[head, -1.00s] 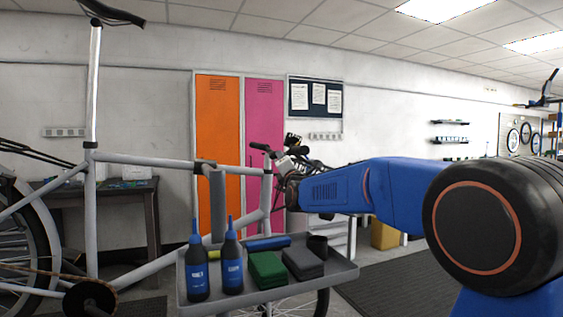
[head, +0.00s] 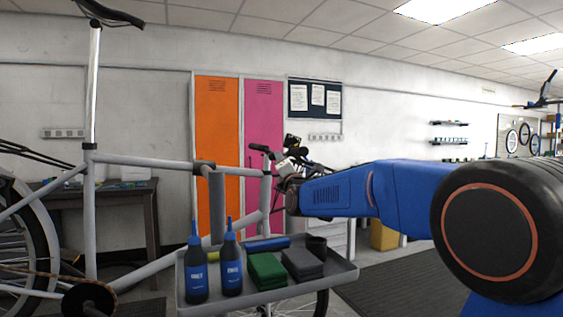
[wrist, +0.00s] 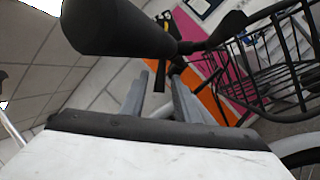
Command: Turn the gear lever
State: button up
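The bike's handlebar shows as a large black grip (wrist: 120,28) at the top of the wrist view, and its end is small in the head view (head: 258,148). A short dark lever (wrist: 160,78) hangs below the bar beside the grip. It appears to be the gear lever. My gripper (wrist: 160,85) points at it with two grey fingers apart, one on each side of the lever in the picture. I cannot tell whether either finger touches it. In the head view my gripper (head: 292,157) is at the handlebar, small and partly hidden by my arm.
A black wire basket (wrist: 265,65) is right of the lever in the wrist view. A grey tray (head: 345,273) with bottles and cloths stands below my arm. The bike frame (head: 150,161) is on the left. Orange (head: 217,150) and pink lockers (head: 257,115) stand behind.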

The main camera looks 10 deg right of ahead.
jog(key=v, duration=1)
jog(key=shift+s, duration=0.3)
jog(key=shift+f, duration=0.1)
